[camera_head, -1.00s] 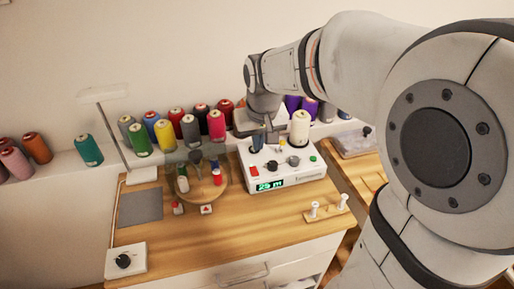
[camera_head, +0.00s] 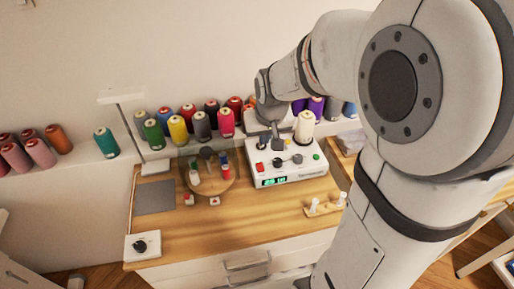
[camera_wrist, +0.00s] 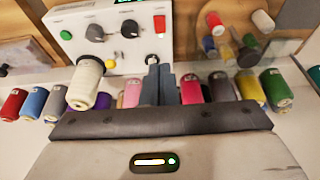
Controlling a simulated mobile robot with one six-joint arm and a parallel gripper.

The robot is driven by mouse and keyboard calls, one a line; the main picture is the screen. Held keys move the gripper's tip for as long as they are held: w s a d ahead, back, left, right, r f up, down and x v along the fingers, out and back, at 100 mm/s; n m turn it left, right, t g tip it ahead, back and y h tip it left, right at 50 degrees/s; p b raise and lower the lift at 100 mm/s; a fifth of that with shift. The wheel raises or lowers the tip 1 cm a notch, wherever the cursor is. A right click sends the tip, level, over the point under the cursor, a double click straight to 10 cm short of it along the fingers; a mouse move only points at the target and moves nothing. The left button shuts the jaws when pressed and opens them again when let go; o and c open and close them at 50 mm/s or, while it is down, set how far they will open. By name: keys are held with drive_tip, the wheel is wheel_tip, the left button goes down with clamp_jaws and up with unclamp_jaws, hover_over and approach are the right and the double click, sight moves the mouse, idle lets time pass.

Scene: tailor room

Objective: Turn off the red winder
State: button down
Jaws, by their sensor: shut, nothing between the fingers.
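The winder (camera_head: 305,168) is a white box on the wooden table, with a red switch (camera_head: 260,167), dark knobs, a green button and a lit green display (camera_head: 273,181). A cream thread cone (camera_head: 304,127) stands at its back. In the wrist view the winder (camera_wrist: 128,48) appears inverted at the top, with the red switch (camera_wrist: 159,25) right of the knobs. My gripper (camera_head: 278,146) is shut and empty, above the panel's back part and behind the knobs. Its closed fingers (camera_wrist: 158,84) also show in the wrist view. I cannot tell their exact height above the panel.
A round wooden stand (camera_head: 211,182) with small spools is left of the winder. Thread cones line the back shelf. The front tabletop is clear.

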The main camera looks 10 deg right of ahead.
drive_tip(key=shift+w+f, duration=0.1)
idle(0.3)
hover_over(260, 164)
drive_tip(key=s, duration=0.1)
wheel_tip(260, 164, down, 12)
drive_tip(key=shift+s+r+p, duration=0.15)
drive_tip(key=shift+r+p, duration=0.1)
drive_tip(key=shift+p, duration=0.2)
drive_tip(key=shift+f, duration=0.9)
